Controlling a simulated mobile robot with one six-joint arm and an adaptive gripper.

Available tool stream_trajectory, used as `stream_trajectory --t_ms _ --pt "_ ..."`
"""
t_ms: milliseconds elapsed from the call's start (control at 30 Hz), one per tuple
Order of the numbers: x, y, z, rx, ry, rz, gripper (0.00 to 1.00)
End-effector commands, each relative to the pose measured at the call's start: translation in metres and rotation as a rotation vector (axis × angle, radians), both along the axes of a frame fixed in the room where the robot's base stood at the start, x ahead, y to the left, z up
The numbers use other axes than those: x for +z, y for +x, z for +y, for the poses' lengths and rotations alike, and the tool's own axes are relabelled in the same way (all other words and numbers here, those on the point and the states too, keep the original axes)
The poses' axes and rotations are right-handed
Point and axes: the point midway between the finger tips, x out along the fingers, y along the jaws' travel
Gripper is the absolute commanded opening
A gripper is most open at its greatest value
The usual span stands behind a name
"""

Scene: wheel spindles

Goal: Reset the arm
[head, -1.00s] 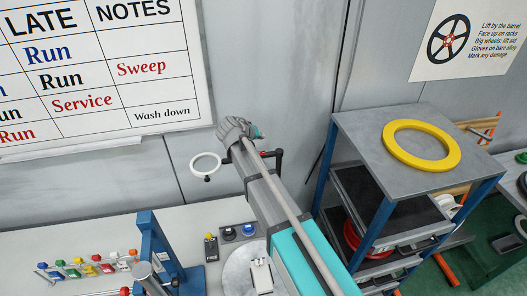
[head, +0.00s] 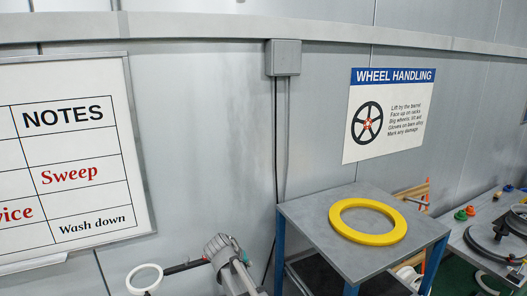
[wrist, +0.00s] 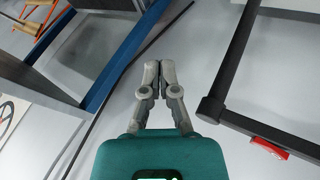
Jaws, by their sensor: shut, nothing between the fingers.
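My gripper (wrist: 159,68) shows in the wrist view with its two grey fingers together, tips touching and nothing between them. It is in front of a pale wall or panel, clear of the things around it. The fingers cannot be made out there.
A grey-topped rack (head: 300,218) with a yellow ring (head: 343,230) stands right of my arm. A white ring on a dark arm (head: 130,280) is close on the left. In the wrist view, a dark bar (wrist: 237,70) lies right of the gripper and a blue post (wrist: 112,65) left.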

Motion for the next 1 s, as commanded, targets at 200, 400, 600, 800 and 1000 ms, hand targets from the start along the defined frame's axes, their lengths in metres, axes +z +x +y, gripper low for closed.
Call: stream_trajectory --t_ms 200,400,600,800,1000 --pt "-0.046 -0.028 -0.061 -0.072 0.062 0.1 0.0" --pt "-0.079 -0.054 -0.107 -0.126 0.128 0.185 0.0" --pt "-0.11 -0.084 -0.146 -0.174 0.202 0.264 0.0" --pt "-0.14 -0.117 -0.179 -0.214 0.284 0.336 0.0" --pt "-0.167 -0.15 -0.206 -0.244 0.373 0.399 0.0"
